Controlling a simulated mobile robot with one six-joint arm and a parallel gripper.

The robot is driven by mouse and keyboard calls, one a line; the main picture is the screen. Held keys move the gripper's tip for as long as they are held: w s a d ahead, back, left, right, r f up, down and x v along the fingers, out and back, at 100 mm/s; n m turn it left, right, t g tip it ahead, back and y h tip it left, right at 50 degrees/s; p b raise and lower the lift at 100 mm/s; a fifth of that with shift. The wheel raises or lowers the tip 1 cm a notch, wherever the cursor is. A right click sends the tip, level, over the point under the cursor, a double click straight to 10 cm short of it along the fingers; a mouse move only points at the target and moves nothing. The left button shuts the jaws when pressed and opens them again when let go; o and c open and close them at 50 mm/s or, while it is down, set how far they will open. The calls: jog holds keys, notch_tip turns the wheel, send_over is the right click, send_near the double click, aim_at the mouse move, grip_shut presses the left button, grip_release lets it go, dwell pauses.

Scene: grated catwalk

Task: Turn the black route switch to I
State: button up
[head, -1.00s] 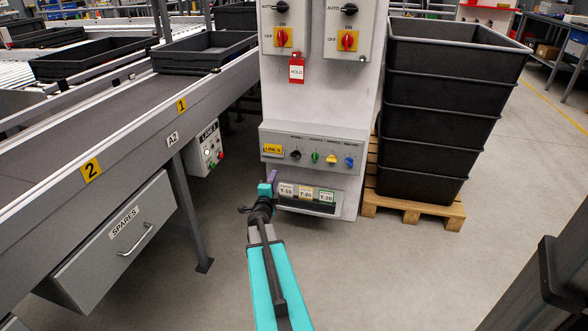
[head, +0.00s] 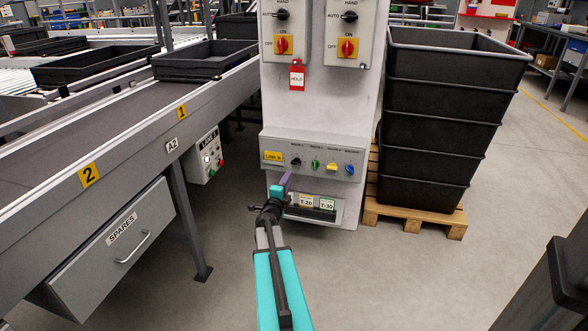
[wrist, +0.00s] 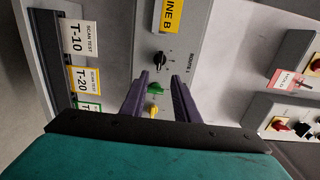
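The black route switch (head: 295,161) is the leftmost of a row of small coloured knobs on the grey control box (head: 270,137). In the wrist view, which is turned sideways, the black switch (wrist: 160,57) shows a little beyond my fingertips, about midway between them. My gripper (head: 287,178) is just below and left of the switch in the head view. In the wrist view my gripper (wrist: 160,76) has its two purple fingers apart with nothing held. The fingers look clear of the switch. The I mark is too small to read.
Green (head: 315,164), yellow (head: 332,168) and blue (head: 349,169) knobs sit right of the black switch. Below is a ledge with T-20 (head: 306,202) and T-30 (head: 327,205) labels. A conveyor (head: 120,120) runs at left; stacked black bins (head: 435,120) stand at right.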

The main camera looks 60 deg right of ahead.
aim_at(296, 163)
jog(key=shift+b+x, duration=1.45)
jog(key=shift+x, duration=4.55)
grip_shut()
